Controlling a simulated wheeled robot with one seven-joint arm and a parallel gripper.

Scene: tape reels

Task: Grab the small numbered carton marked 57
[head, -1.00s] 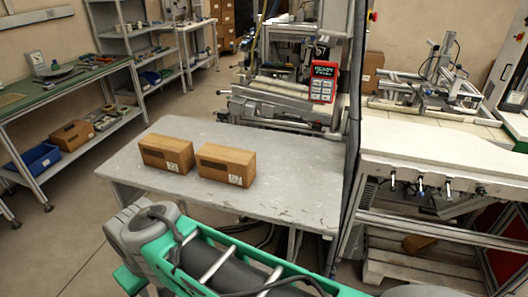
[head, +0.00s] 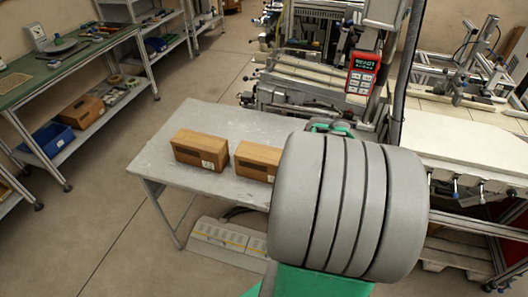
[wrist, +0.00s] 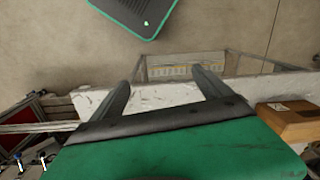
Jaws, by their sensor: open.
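Two small brown cartons lie on the grey table (head: 125,172). The left carton (head: 199,150) shows whole, with a white label on its front. The right carton (head: 256,158) is partly covered by my arm in the head view. The label numbers are too small to read, so I cannot tell which is 57. In the wrist view, my gripper (wrist: 160,77) has its two fingers apart with nothing between them, near the table edge. One carton (wrist: 285,121) shows at the right edge there, outside the fingers; which one is unclear.
A red-framed control panel (head: 362,73) and machinery stand behind the table. A white-topped bench (head: 445,145) is at the right. A green workbench (head: 65,62) with a blue bin (head: 47,142) below is at the left. The floor left of the table is clear.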

